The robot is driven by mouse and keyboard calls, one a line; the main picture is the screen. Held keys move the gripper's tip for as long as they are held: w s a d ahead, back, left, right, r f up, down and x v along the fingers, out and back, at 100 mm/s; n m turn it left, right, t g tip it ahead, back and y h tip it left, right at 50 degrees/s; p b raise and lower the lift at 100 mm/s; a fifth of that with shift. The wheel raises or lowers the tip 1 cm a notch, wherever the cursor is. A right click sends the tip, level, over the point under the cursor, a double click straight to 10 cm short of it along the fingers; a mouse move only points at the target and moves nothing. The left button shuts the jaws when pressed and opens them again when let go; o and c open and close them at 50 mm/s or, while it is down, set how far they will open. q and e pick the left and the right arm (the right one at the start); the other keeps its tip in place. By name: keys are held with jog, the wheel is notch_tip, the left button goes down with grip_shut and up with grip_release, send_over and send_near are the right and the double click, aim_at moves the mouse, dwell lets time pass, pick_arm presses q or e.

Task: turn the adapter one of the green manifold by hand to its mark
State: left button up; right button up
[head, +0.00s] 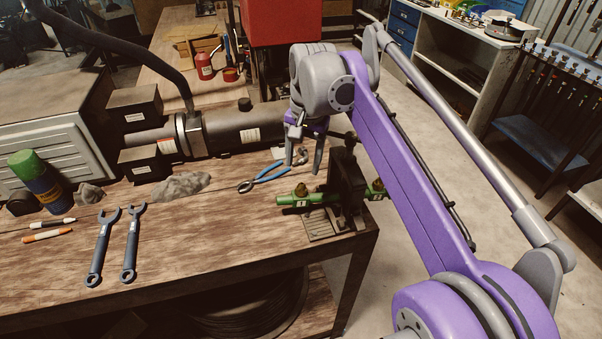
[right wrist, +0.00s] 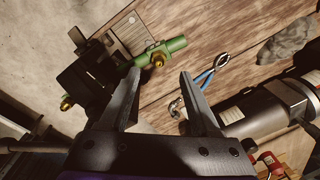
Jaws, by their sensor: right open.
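The green manifold (head: 286,200) lies level through a black block (head: 347,185) at the bench's right end. It also shows in the right wrist view (right wrist: 176,44). A brass adapter (head: 301,189) stands up from its left part, above a small pale label; it shows in the right wrist view too (right wrist: 158,61). Another brass adapter (head: 377,184) is on the block's far side. I cannot tell which number each bears, and I cannot make out a mark. My right gripper (head: 303,168) is open and empty, pointing down just above the left adapter, its fingers (right wrist: 158,76) apart and clear of it. My left gripper is out of view.
Blue-handled pliers (head: 268,174) lie just left of the right gripper. Two wrenches (head: 131,245), a grey rag (head: 182,186), markers (head: 47,236) and a green-capped can (head: 38,178) are further left. A dark cylinder machine (head: 230,130) stands behind. The bench front is clear.

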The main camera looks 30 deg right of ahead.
aim_at(302, 184)
jog(key=shift+m, duration=0.4)
jog(key=f, duration=0.3)
jog(key=w+f, duration=0.1)
jog(key=f, duration=0.5)
jog(key=shift+w+d+b, duration=0.15)
jog(key=shift+d+b, duration=0.1)
jog(key=shift+b, duration=0.15)
grip_shut()
